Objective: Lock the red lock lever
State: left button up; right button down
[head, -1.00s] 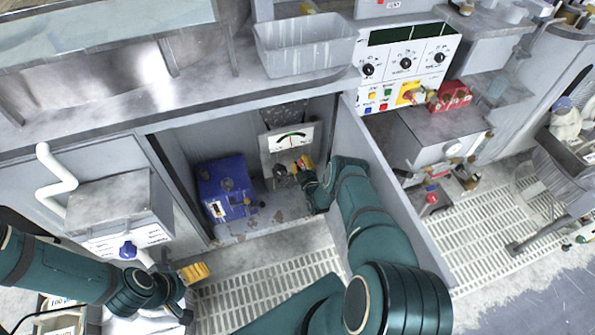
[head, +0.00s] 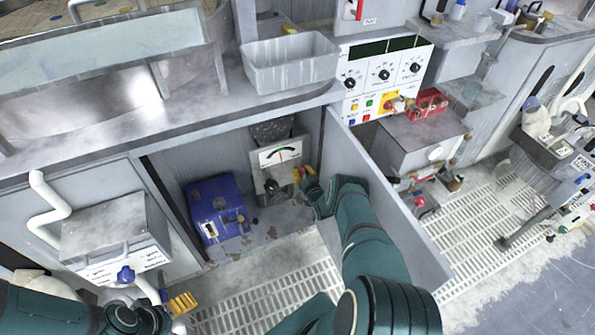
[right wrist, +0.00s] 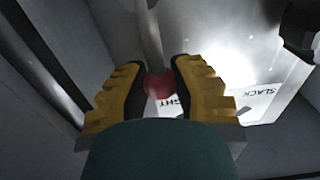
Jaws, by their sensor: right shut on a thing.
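The red knob (right wrist: 158,86) of the lock lever sits between the yellow fingers of my right gripper (right wrist: 160,88) in the right wrist view. The gripper is shut on it. The grey lever bar (right wrist: 148,38) runs up from the knob. A plate behind carries the words "SLACK" and, partly hidden, "TIGHT". In the head view my right gripper (head: 303,174) is inside the open cabinet, at the right side of the gauge box (head: 262,180); the knob cannot be made out there. My left gripper (head: 180,303) is low at the left; its opening is unclear.
A blue box (head: 216,205) stands on the cabinet floor left of the gauge box. The open door panel (head: 385,200) stands close to the right of my right arm. A grey bin (head: 290,62) and a control panel (head: 385,75) are above.

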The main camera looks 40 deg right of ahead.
jog(key=shift+d, duration=0.1)
dwell(0.4)
jog(key=c, duration=0.7)
grip_release()
